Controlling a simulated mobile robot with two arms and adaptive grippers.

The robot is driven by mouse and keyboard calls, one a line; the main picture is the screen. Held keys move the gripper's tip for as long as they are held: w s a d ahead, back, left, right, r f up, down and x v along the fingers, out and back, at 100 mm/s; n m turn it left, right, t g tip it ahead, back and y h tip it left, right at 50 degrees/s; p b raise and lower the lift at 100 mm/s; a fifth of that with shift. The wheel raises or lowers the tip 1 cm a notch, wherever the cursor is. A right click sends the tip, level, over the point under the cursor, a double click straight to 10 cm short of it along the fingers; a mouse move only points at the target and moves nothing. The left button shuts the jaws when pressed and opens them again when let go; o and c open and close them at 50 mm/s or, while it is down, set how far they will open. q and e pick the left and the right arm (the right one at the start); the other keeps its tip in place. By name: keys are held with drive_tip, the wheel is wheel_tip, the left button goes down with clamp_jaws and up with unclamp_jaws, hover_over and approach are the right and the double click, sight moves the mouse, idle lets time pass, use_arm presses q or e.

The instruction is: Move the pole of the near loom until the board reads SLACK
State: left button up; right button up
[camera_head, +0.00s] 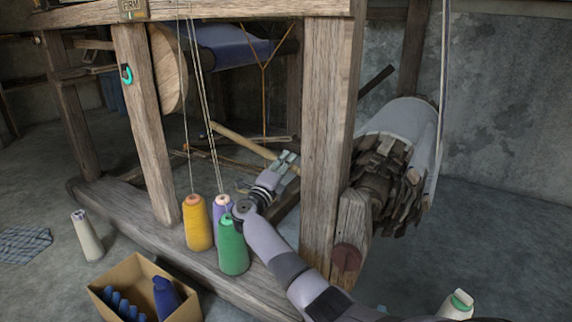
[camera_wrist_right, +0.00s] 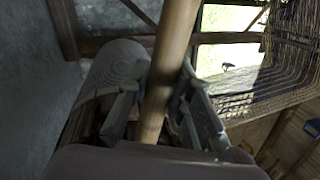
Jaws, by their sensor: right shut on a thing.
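The pole (camera_head: 240,141) is a pale wooden rod slanting inside the frame of the near loom (camera_head: 328,130). My right gripper (camera_head: 288,158) is at the pole's lower right end, behind the front beam. In the right wrist view the pole (camera_wrist_right: 172,55) runs between the two fingers of this gripper (camera_wrist_right: 160,108), which is shut on it. My left gripper is out of view.
Yellow (camera_head: 197,222), lilac (camera_head: 222,208) and green (camera_head: 233,246) thread cones stand on the loom's base beam, close to my right arm. A cardboard box (camera_head: 183,311) with blue spools and a pale cone (camera_head: 87,236) are on the floor. Strings (camera_head: 205,95) hang to the cones.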

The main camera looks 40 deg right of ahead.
clamp_jaws()
drive_tip(key=shift+f, duration=0.1)
drive_tip(key=f+n, duration=0.1)
drive_tip(key=f+p, duration=0.1)
drive_tip(key=f+n+p, duration=0.1)
drive_tip(key=f, duration=0.1)
drive_tip(key=shift+w+a+f+n+t, duration=0.1)
drive_tip(key=shift+w+a+n+t, duration=0.05)
drive_tip(key=shift+w+n+t, duration=0.2)
drive_tip(key=o, duration=0.6)
unclamp_jaws()
